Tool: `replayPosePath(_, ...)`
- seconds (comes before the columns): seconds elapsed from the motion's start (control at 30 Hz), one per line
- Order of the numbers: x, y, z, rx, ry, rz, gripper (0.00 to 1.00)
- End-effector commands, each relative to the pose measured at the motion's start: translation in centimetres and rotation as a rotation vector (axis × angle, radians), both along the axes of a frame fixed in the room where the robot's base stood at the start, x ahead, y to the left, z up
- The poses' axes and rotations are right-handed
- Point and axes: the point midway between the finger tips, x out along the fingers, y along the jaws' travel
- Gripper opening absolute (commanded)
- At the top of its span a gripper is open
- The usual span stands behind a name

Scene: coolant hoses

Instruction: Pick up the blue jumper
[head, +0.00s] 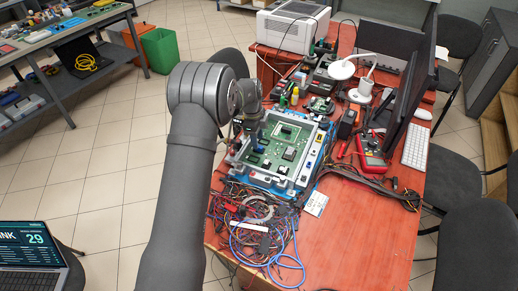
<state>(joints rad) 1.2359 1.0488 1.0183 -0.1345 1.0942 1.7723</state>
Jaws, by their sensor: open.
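My gripper (247,133) is small and partly hidden behind my own arm. It is open, over the left part of a green circuit board (274,165) in a pale frame with blue edges. A small dark-blue piece (259,149) shows close to the fingertips; I cannot tell whether they touch it or whether it is the jumper. Long blue wires (290,264) loop out of a tangled heap of cables (250,216) at the front of the red table, apart from my gripper. Nothing is visible held in the jaws.
The red table (370,230) also carries a red meter (371,152), dark monitors (403,95), a keyboard (415,146), a white lamp (343,70) and a printer (293,25). Small bottles and boxes stand behind the board. The table's right front is mostly clear.

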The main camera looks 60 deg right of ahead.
Motion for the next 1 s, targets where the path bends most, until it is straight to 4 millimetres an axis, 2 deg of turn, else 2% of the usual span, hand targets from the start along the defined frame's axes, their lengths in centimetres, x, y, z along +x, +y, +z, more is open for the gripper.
replayPosePath(0.1,-0.4,0.1,-2.0,0.003,0.001,0.001,0.41)
replayPosePath(0.2,-0.5,0.1,-3.0,0.001,-0.001,0.001,0.41)
replayPosePath(0.4,-0.5,0.0,-3.1,0.000,-0.001,0.001,0.41)
replayPosePath(0.43,-0.5,0.0,-3.1,0.000,-0.001,0.001,0.40)
replayPosePath(0.63,-0.5,0.0,-3.1,0.000,-0.001,0.001,0.00)
replayPosePath(1.0,-0.5,0.0,-3.0,0.000,-0.001,0.001,0.00)
